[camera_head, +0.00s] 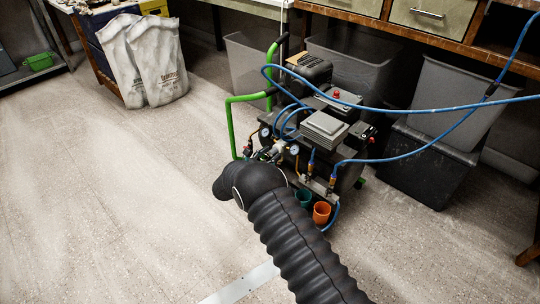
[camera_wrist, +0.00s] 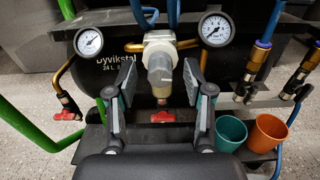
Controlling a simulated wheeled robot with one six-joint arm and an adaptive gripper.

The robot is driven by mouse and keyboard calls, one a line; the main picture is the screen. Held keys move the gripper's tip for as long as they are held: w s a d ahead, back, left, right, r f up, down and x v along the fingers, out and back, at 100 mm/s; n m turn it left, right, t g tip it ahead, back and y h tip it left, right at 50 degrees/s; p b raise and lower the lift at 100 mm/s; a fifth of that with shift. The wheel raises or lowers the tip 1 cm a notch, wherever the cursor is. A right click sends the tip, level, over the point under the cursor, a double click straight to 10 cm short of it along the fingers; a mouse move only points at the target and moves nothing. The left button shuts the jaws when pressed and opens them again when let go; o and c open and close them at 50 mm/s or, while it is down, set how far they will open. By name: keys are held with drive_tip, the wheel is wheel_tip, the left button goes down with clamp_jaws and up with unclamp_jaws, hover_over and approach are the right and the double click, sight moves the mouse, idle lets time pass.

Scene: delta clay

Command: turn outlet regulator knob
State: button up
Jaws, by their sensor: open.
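The compressor (camera_head: 310,110) stands on the floor in the head view. In the wrist view a regulator (camera_wrist: 159,52) with a pale cap and a translucent lower body is centred in front of its dark tank. A red handle (camera_wrist: 163,117) shows below it. I cannot tell which part is the outlet regulator knob. My gripper (camera_wrist: 160,75) is open, its two fingers on either side of the regulator, with gaps visible. In the head view my gripper (camera_head: 268,152) is at the compressor's front, small and partly hidden by my arm.
Two round gauges (camera_wrist: 89,41) (camera_wrist: 215,30) flank the regulator. A red-handled valve (camera_wrist: 66,116) is at left, brass fittings (camera_wrist: 262,50) at right. Teal (camera_wrist: 230,133) and orange (camera_wrist: 267,133) cups stand lower right. Blue hoses (camera_head: 400,108) cross the head view. Floor at left is clear.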

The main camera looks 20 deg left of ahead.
drive_tip(key=shift+w, duration=0.1)
clamp_jaws()
drive_tip(key=shift+n+b, duration=0.85)
drive_tip(key=shift+n, duration=0.05)
unclamp_jaws()
drive_tip(key=v, duration=1.2)
